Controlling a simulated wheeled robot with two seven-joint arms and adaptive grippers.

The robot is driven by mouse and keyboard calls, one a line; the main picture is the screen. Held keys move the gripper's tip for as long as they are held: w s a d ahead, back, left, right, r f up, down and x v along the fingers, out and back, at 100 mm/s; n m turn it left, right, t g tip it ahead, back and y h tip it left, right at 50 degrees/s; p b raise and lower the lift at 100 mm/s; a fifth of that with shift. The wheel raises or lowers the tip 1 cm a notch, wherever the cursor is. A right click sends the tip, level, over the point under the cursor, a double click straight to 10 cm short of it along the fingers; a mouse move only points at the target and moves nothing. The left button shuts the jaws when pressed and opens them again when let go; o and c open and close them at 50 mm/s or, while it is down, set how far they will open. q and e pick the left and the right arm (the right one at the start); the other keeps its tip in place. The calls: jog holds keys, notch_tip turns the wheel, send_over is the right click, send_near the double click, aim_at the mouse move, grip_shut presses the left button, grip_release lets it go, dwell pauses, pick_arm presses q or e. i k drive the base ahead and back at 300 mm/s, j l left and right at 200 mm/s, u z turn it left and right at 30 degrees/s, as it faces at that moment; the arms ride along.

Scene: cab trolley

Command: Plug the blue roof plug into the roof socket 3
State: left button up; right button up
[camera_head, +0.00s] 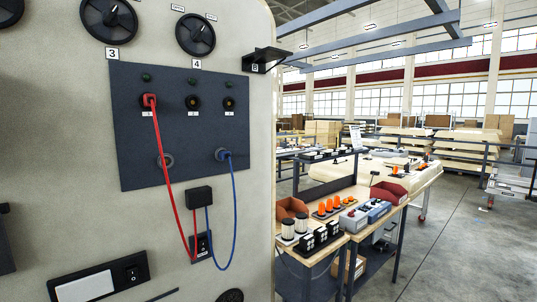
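A dark panel (135,140) on the pale cabinet wall carries a row of three round sockets with small labels too small to read. A red plug (149,100) sits in the left socket. The middle socket (193,102) and the right socket (228,103) look empty. The blue plug (222,154) sits in a lower holder at the panel's right, below the right socket. Its blue cord (235,205) hangs in a loop to an outlet below. A grey round holder (166,161) at lower left is empty, with the red cord passing by it. Neither gripper is in view.
A black box (199,197) and an outlet (202,246) sit below the panel. Two knobs (195,35) are above it. A black bracket (265,60) juts out at the cabinet's right edge. A workbench (355,225) with parts stands to the right. Open floor (460,255) lies beyond.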

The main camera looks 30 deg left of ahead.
aim_at(224, 156)
jog(key=i+l+z, duration=0.15)
jog(key=i+z, duration=0.15)
jog(key=i+l+z, duration=0.1)
jog(key=i+z, duration=0.2)
jog(key=i, duration=0.15)
jog(key=i+l+u, duration=0.1)
jog(key=i, duration=0.7)
jog(key=i+u, duration=0.4)
jog(key=i+l+u, duration=0.2)
jog(key=u, duration=0.15)
jog(key=i+u, duration=0.15)
jog(key=u, duration=0.3)
jog(key=i+l+u, duration=0.15)
jog(key=u, duration=0.3)
jog(key=i+l+u, duration=0.1)
jog(key=u, duration=0.3)
jog(key=i+l+u, duration=0.1)
jog(key=l+u, duration=0.35)
jog(key=i+l+u, duration=0.1)
jog(key=u, duration=0.3)
jog(key=i+l+u, duration=0.1)
jog(key=l+u, duration=0.25)
jog(key=i+l+u, duration=0.1)
jog(key=u, duration=0.3)
jog(key=l+u, duration=0.35)
